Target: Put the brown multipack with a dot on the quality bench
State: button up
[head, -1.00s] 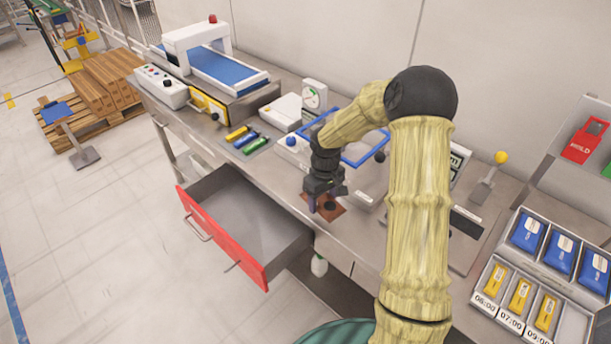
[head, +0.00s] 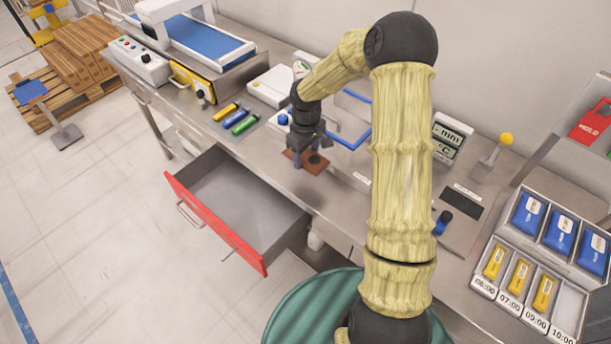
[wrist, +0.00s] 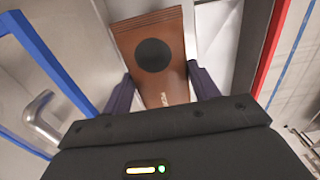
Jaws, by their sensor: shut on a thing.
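The brown multipack with a black dot (head: 312,160) is between the fingers of my gripper (head: 305,153), over the bench's front strip behind the open drawer. In the wrist view the brown multipack (wrist: 153,50) fills the space between the two dark fingers of my gripper (wrist: 162,92), with its dot facing the camera. My gripper is shut on it. I cannot tell how high the pack hangs above the bench. The steel bench (head: 330,205) runs across the middle. No sign in view clearly names the quality bench.
A red-fronted drawer (head: 215,222) stands open below the pack. A blue frame (head: 352,137) lies just behind my gripper. Coloured tubes (head: 232,118), a scanner with a blue belt (head: 205,45) and a dial gauge (head: 302,66) stand left. Sorted blue and yellow packs (head: 520,275) sit right.

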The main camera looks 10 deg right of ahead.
send_over(306, 180)
jog(key=f+p, duration=0.1)
jog(key=f, duration=0.4)
jog(key=shift+w+f, duration=0.15)
jog(key=shift+w, duration=0.05)
jog(key=shift+d, duration=0.15)
jog(key=shift+s, duration=0.2)
jog(key=f, duration=0.3)
jog(key=shift+a+f+p, duration=0.15)
jog(key=shift+a+p, duration=0.1)
jog(key=shift+p, duration=0.1)
jog(key=shift+d+f, duration=0.1)
jog(key=shift+f, duration=0.1)
jog(key=shift+f, duration=0.2)
jog(key=o, duration=1.1)
jog(key=shift+r, duration=0.1)
